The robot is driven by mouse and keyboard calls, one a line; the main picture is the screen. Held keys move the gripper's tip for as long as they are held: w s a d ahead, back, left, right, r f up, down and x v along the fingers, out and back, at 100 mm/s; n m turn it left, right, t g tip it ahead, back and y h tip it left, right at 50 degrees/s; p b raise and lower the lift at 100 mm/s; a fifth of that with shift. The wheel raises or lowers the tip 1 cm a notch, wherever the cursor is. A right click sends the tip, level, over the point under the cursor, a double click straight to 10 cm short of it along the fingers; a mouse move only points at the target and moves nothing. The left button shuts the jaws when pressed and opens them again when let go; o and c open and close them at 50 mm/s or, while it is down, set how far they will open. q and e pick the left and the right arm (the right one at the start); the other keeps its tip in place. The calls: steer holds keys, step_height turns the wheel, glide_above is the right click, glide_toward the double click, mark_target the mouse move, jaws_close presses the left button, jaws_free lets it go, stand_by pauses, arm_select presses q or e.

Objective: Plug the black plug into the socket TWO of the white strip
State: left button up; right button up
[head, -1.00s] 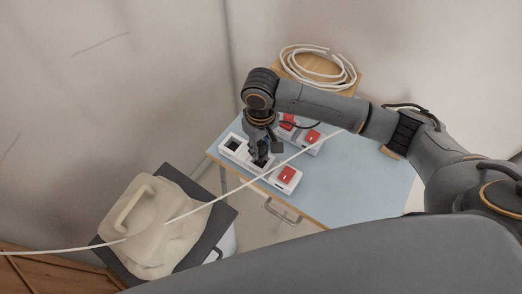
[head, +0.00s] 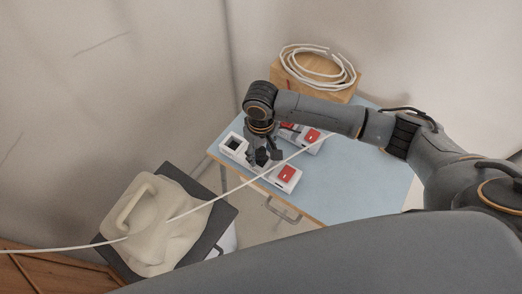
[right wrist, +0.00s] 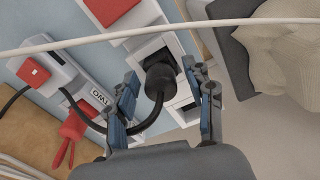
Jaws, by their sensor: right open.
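In the right wrist view the black plug (right wrist: 160,80) sits at a dark socket opening of a white socket block (right wrist: 150,48). How deep it sits is hard to tell. Its black cable bends down and left past the fingers. My right gripper (right wrist: 163,92) is open, one finger on each side of the plug. In the head view my right gripper (head: 262,156) is low over the white strip (head: 229,150) and hides the plug. A label reading TWO (right wrist: 101,97) shows on a white strip left of the fingers. My left gripper is not in view.
A white cable (head: 240,187) crosses in front of the strip. Red switches (head: 285,173) stand nearby on the blue tabletop (head: 355,175). A wooden box (head: 330,92) with coiled white cable is behind. The tabletop's right side is clear.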

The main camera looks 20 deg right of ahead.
step_height(320, 180, up, 12)
steer(key=b, duration=0.1)
steer(key=shift+r, duration=0.15)
stand_by(0.6)
